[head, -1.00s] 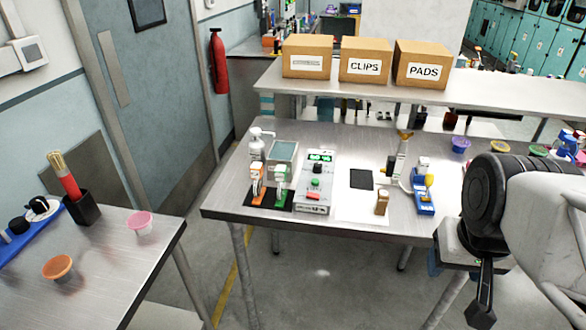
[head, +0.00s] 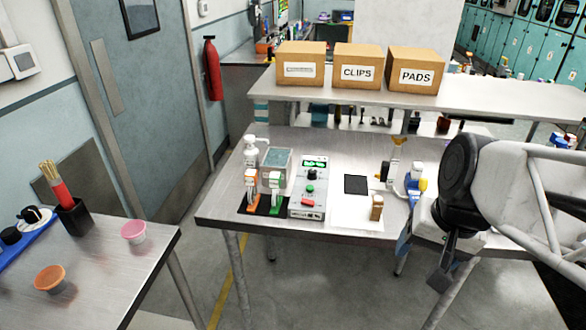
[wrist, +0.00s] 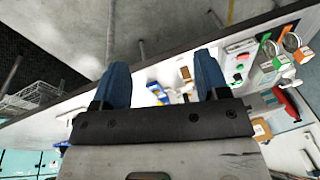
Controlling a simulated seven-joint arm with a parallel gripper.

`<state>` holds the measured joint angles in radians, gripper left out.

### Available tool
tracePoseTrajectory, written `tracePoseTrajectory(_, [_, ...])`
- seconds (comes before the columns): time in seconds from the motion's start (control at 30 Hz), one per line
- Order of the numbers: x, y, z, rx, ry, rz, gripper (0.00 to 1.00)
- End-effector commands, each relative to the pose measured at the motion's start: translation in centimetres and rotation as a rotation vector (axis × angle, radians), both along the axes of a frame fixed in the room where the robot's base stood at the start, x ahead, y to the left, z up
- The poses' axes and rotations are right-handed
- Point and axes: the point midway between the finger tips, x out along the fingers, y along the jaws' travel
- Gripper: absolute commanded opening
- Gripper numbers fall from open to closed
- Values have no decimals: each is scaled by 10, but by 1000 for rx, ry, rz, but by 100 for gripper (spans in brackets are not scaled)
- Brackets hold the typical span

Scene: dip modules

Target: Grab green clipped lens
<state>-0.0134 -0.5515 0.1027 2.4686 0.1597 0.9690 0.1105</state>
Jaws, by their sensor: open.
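The green clipped lens (head: 276,192) stands upright on a black mat (head: 262,206) at the left part of the steel table. An orange clipped lens (head: 252,188) stands just left of it on the same mat. Both also show small at the upper right of the wrist view. My gripper (wrist: 163,76) is open, with nothing between its two blue fingers. In the head view it is at the table's front right, well to the right of the green clip and apart from it.
A grey control box (head: 309,190) stands just right of the mat. A pump bottle (head: 251,152) and a glass-topped block (head: 277,164) stand behind the clips. A white sheet (head: 349,208) holds a black square and a wooden block (head: 377,207). The front table edge is close.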

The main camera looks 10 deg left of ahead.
Motion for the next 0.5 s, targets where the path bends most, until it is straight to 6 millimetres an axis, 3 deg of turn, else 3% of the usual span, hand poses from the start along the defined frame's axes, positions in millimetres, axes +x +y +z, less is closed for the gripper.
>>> tracePoseTrajectory(0.5, [95,83,-13,377,274,-347,68])
